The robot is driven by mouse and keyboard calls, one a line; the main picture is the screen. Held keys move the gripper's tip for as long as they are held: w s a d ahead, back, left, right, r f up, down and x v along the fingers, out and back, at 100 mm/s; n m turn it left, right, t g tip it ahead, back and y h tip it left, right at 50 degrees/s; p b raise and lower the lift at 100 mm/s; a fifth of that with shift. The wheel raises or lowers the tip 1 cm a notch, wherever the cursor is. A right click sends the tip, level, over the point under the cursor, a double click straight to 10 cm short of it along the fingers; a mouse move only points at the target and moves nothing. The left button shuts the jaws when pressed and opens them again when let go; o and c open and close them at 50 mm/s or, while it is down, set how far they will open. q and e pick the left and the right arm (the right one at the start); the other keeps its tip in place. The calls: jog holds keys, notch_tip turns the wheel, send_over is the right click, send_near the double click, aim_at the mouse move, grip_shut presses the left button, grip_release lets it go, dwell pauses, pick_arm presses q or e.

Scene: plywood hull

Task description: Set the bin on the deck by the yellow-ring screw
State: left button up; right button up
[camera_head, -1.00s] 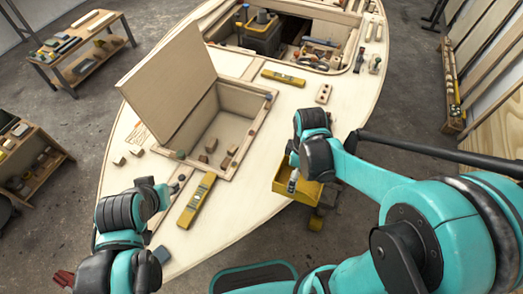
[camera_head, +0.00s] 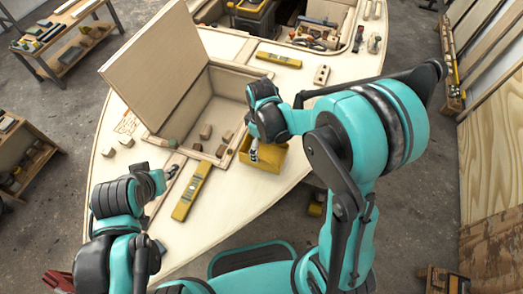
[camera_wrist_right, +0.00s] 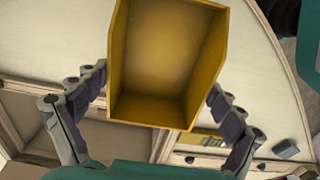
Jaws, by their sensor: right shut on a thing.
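The yellow bin (camera_head: 268,158) is held by my right gripper (camera_head: 254,148) over the deck (camera_head: 235,205), just right of the open hatch. In the right wrist view the bin (camera_wrist_right: 165,55) looks empty, with a finger on either side; I cannot tell whether its base touches the deck. A small yellowish spot (camera_head: 230,152) is at the hatch rim left of the bin, too small to tell whether it is the yellow-ring screw. My left gripper (camera_head: 170,172) is low over the deck at the left, its fingers too small to read.
The hatch lid (camera_head: 150,65) stands tilted open, with small blocks in the hatch. A yellow level (camera_head: 191,191) lies on the deck left of the bin, and another (camera_head: 278,60) lies farther back. The deck in front of the bin is clear.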

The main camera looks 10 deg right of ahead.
aim_at(262, 154)
notch_tip(262, 154, down, 3)
jog(key=shift+f+b, duration=0.2)
jog(key=shift+b, duration=0.35)
jog(key=shift+f, duration=0.15)
jog(key=o, duration=0.9)
jog(key=shift+c, duration=0.2)
